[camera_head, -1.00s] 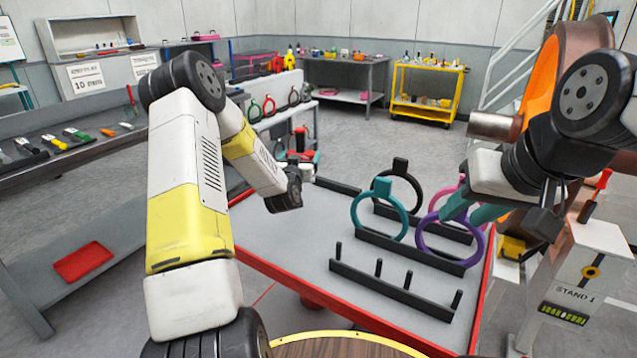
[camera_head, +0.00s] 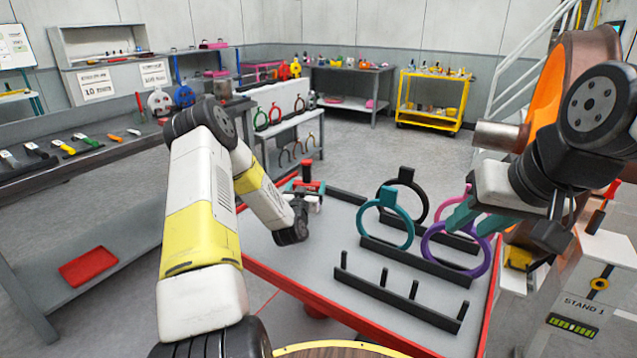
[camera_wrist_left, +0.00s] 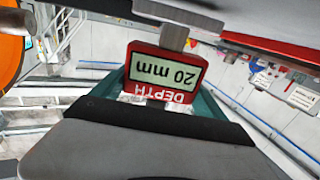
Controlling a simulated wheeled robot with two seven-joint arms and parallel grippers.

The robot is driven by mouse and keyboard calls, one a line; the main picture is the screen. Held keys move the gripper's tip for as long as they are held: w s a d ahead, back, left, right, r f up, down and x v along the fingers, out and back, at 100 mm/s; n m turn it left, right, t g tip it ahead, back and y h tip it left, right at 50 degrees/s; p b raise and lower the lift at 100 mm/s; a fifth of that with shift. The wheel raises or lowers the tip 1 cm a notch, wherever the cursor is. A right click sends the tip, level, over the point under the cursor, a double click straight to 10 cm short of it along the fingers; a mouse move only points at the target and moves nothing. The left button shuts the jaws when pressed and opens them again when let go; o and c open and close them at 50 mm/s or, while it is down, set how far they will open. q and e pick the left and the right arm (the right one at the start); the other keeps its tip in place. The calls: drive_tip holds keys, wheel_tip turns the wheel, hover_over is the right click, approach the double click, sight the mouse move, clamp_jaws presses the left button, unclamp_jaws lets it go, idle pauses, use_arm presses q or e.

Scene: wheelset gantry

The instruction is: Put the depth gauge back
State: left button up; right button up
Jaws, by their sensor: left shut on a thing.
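The depth gauge (camera_wrist_left: 165,75) is a red block with a pale display reading "DEPTH 20 mm", upside down in the left wrist view. A metal stem joins it at the top of that picture. My left gripper (camera_head: 309,196) is shut on the gauge, which shows in the head view as a small red and black shape (camera_head: 307,180) over the far left edge of the red-edged table. The wrist partly hides the fingers. My right gripper (camera_head: 470,212) has teal fingers and is in front of the purple ring at the right; its opening is unclear.
The red-edged table (camera_head: 345,228) carries black racks with teal (camera_head: 361,222), black and purple rings, and an empty pegged rack (camera_head: 400,300) in front. A long grey bench (camera_head: 70,175) with tools is at left. Stand 1 (camera_head: 590,290) and a large orange-brown wheel are at right.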

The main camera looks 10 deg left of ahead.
use_arm(q)
drive_tip(key=shift+s+f, duration=0.1)
drive_tip(key=shift+f, duration=0.25)
drive_tip(key=o, duration=1.7)
drive_tip(key=shift+f, duration=0.1)
drive_tip(key=shift+o, duration=1)
drive_tip(key=shift+f, duration=0.15)
